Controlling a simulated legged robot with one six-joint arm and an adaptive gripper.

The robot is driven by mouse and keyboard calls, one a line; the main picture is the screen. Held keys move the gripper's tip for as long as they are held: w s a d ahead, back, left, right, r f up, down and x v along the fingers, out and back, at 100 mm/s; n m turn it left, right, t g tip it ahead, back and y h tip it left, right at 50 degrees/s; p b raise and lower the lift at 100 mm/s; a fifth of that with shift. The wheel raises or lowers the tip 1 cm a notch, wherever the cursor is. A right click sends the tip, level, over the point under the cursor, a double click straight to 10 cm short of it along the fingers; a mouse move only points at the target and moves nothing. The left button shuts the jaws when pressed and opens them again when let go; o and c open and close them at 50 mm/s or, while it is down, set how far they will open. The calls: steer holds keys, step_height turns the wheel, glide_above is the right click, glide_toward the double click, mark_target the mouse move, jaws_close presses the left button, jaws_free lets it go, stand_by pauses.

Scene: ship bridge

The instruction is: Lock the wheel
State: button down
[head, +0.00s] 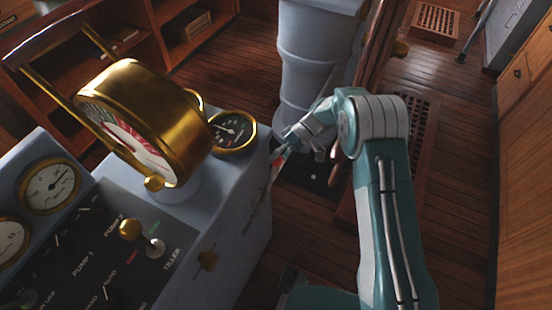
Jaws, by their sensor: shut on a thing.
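The ship's wheel (377,55) shows nearly edge-on as a dark wooden rim at the top, right of the grey-blue pedestal (312,55). My gripper (291,141) is low in front of the pedestal, beside the right side of the console. It is shut on a thin lever (276,167), which shows a red part and a pale shaft slanting down along the console's side. My fingers partly hide the lever's upper end. I cannot make out a lock on the wheel itself.
The console (225,215) fills the left, with a brass telegraph (165,105), gauges and switches on top. Floor gratings (437,22) and cabinets (527,130) lie to the right. Wooden floor (465,150) is clear between.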

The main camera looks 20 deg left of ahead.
steer(key=shift+c, duration=0.8)
jaws_free()
steer(key=shift+w+f, duration=0.1)
steer(key=shift+f, duration=0.2)
steer(key=shift+r, duration=0.1)
steer(key=v, duration=1.2)
steer(key=shift+w, duration=0.1)
